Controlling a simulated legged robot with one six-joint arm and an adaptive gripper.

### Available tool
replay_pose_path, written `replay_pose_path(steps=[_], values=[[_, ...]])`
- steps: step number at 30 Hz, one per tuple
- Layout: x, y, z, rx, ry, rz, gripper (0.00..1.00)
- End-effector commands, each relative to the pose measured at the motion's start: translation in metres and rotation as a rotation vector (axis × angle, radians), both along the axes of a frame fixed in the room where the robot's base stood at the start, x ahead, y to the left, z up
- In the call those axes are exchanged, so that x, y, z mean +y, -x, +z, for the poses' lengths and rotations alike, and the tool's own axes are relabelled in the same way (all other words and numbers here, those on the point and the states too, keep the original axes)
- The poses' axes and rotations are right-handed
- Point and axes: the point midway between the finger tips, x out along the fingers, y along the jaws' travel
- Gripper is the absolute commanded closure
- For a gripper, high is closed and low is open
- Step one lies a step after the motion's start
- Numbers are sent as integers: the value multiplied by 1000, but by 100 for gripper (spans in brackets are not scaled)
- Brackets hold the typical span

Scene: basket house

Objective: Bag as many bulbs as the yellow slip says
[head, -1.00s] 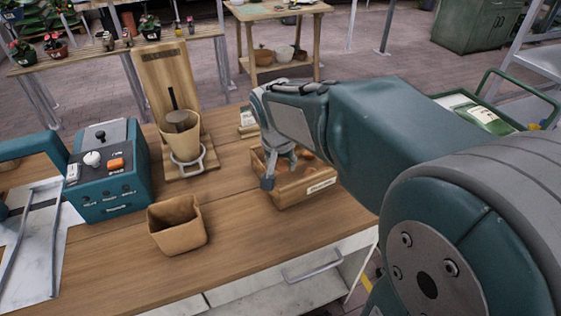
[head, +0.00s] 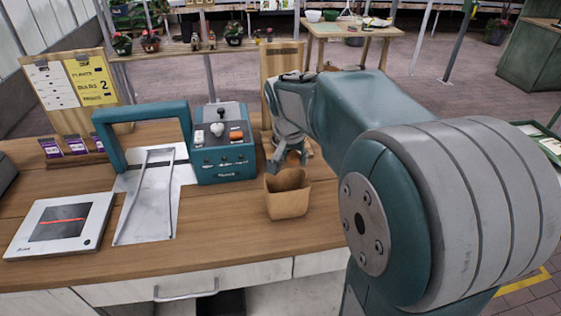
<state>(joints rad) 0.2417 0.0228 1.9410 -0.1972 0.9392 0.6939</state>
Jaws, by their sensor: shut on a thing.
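The yellow slip (head: 94,80) on the upright board at the left reads "BULBS 2" in its middle line; the other lines are too small to read surely. An open brown paper bag (head: 288,201) stands upright on the bench. My gripper (head: 291,163) is right over the bag's mouth, fingers pointing down. It is shut on a small brown bulb (head: 293,158), partly hidden by the fingers. The bag's inside is mostly hidden, so I cannot tell what is in it. The wooden bulb box is out of view or behind my arm.
A teal control box (head: 224,150) with knobs stands behind the bag, to its left. Further left are a teal-framed metal plate (head: 150,205) and a white scanner-like device (head: 62,225). A wooden stand (head: 283,70) rises behind my gripper. Bare bench lies left of the bag.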

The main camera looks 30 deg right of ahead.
Motion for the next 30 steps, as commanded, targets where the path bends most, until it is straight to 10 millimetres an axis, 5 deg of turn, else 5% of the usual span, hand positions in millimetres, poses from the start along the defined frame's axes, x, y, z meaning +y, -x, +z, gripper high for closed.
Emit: replay_pose_path(steps=[15, 27, 28, 30], values=[[12, 0, -51, 3, 11, 2, 83], [7, 0, -58, 1, 7, 0, 83], [8, 0, -58, 0, 8, 0, 36], [9, 0, -58, 1, 9, 1, 9]])
